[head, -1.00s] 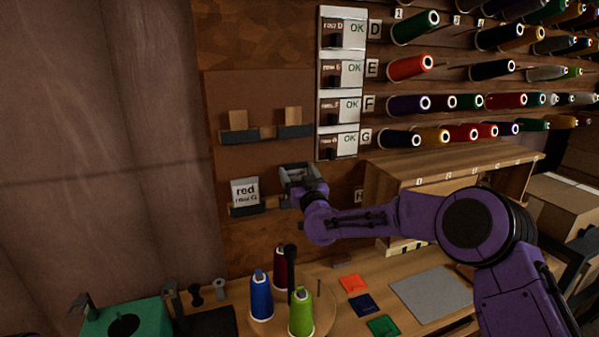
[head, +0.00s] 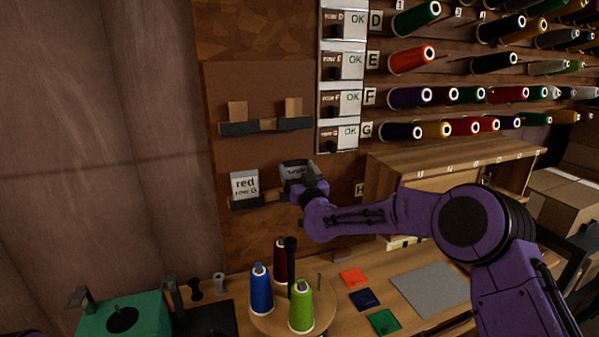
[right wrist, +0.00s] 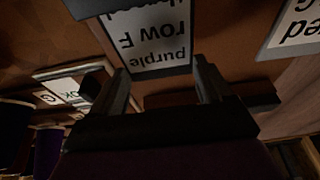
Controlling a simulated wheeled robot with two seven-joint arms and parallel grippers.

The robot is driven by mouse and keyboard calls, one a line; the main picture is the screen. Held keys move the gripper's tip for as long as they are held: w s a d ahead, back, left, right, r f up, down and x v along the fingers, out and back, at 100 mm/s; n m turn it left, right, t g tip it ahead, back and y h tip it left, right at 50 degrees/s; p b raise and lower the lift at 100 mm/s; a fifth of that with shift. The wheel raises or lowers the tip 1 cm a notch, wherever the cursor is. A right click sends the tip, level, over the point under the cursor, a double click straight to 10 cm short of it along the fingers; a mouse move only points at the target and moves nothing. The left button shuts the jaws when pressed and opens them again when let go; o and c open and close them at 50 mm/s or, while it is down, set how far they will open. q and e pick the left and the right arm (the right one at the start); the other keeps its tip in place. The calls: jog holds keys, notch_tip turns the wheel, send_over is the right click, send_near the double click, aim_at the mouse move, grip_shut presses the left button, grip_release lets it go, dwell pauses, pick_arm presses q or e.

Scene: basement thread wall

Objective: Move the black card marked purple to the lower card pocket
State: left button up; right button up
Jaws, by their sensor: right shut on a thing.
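The card marked purple (right wrist: 152,45) shows upside down in the right wrist view, with a white face reading "purple" and "ROW F". My right gripper (right wrist: 160,78) is shut on it, one finger at each side of its edge. In the head view my right gripper (head: 300,176) is at the right end of the lower card pocket (head: 240,204), just right of the red card. The gripper covers most of the held card there. I cannot tell whether the card's bottom sits in the pocket. My left gripper is not in view.
A white card marked red (head: 244,185) stands in the lower pocket's left part. The upper card pocket (head: 240,128) is above. Row labels marked OK (head: 349,59) and thread spools are at the right. Thread cones (head: 302,308) stand on the bench below.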

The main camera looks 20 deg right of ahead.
jog(key=shift+f, duration=0.25)
jog(key=o, duration=0.7)
jog(key=shift+s+f+b, duration=0.15)
jog(key=shift+s+b, duration=0.1)
jog(key=shift+b, duration=0.05)
jog(key=b+v, duration=0.4)
jog(key=v, duration=0.6)
